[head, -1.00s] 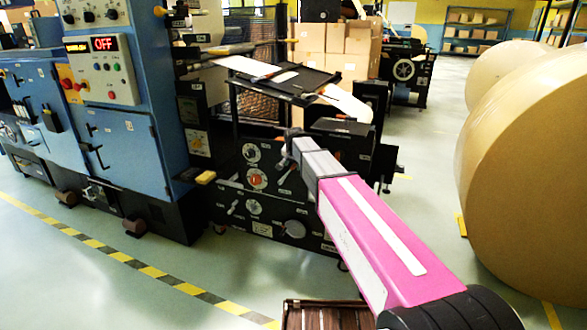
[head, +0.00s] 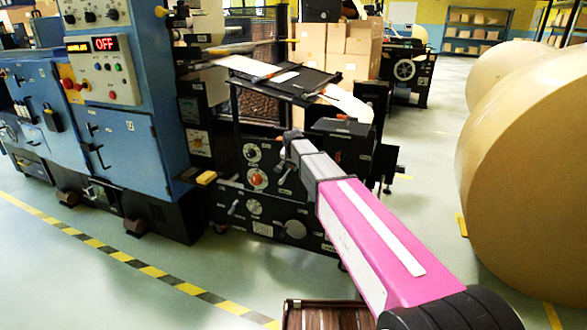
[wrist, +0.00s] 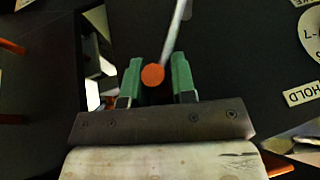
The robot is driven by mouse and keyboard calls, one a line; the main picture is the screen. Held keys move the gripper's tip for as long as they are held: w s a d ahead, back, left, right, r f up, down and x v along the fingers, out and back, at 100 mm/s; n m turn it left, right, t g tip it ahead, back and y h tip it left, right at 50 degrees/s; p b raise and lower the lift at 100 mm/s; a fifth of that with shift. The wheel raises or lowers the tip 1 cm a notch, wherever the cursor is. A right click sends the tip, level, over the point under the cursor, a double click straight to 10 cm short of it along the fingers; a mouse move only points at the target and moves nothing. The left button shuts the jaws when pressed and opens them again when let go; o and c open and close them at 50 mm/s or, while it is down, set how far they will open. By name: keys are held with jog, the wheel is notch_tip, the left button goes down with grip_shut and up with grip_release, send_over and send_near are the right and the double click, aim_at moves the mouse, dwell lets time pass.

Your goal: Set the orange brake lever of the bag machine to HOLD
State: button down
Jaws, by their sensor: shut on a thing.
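The brake lever shows in the wrist view as an orange ball knob (wrist: 153,75) on a thin pale rod that runs up and slightly right. My gripper (wrist: 157,84) has its green fingers on either side of the knob and is shut on it. A HOLD label (wrist: 303,93) lies on the dark panel at the right, apart from the knob. In the head view the bag machine (head: 270,205) has a black front with several dials. My arm's end reaches this front, and the fingers and the knob cannot be made out there.
A blue control cabinet (head: 125,150) with an OFF display stands at the left. Large kraft rolls (head: 530,170) stand at the right. Stacked cartons (head: 345,48) are behind the machine. The floor (head: 90,285) in front is open, crossed by a yellow-black stripe.

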jog(key=shift+a+r, duration=0.15)
jog(key=shift+a, duration=0.1)
jog(key=c, duration=1)
grip_release()
jog(key=shift+o, duration=0.2)
jog(key=v, duration=1)
jog(key=shift+r, duration=0.3)
jog(key=shift+s+d, duration=0.1)
jog(key=shift+s, duration=0.05)
